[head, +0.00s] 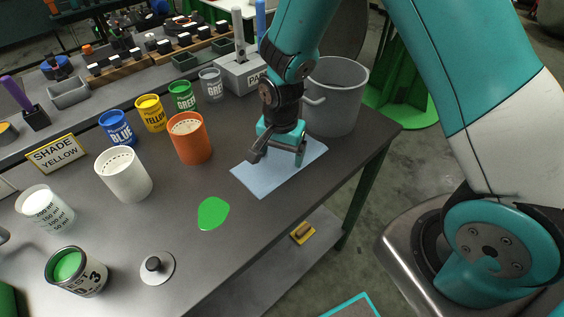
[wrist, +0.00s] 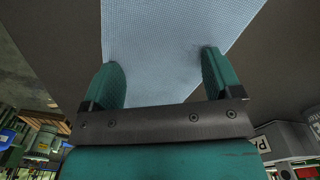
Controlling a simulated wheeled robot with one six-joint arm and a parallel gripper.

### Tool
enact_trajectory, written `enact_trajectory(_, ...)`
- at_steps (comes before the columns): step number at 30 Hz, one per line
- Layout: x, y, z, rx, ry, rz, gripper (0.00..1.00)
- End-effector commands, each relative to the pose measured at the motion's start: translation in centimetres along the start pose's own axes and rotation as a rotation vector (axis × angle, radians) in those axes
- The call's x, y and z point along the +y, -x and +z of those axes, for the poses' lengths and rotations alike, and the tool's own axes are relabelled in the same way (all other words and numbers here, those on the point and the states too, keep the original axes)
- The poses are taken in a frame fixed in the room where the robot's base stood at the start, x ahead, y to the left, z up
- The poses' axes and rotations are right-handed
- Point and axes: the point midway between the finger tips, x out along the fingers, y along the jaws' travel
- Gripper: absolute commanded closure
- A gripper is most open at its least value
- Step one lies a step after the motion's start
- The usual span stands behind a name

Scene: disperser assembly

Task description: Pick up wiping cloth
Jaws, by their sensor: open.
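The wiping cloth (head: 264,180) is a flat, light blue rectangle lying on the dark table near its right edge in the head view. In the wrist view the cloth (wrist: 170,40) fills the upper middle, between and beyond the fingers. My gripper (head: 278,156) is over the cloth, close to its surface. In the wrist view my gripper (wrist: 163,80) has its two green fingers spread apart with cloth between them, not pinched. Whether the fingertips touch the cloth I cannot tell. Part of the cloth is hidden behind my gripper in the head view.
A grey pot (head: 336,98) stands right behind my gripper. An orange cup (head: 190,140) and a white cup (head: 124,175) stand to the left. A green spill (head: 213,213) and a lid (head: 157,268) lie nearer the front. The table (head: 262,240) drops off at the right.

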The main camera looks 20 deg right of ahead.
Motion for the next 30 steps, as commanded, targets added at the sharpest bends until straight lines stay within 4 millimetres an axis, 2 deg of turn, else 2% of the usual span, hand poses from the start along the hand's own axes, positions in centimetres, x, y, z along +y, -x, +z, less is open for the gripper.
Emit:
enact_trajectory(5,0.08,-0.10,0.07,-0.002,0.000,0.003,0.15)
enact_trajectory(6,0.09,-0.10,0.08,-0.002,0.000,0.003,0.18)
enact_trajectory(27,0.22,-0.20,0.11,-0.004,0.000,0.007,0.98)
enact_trajectory(30,0.22,-0.21,0.11,-0.004,0.000,0.007,1.00)
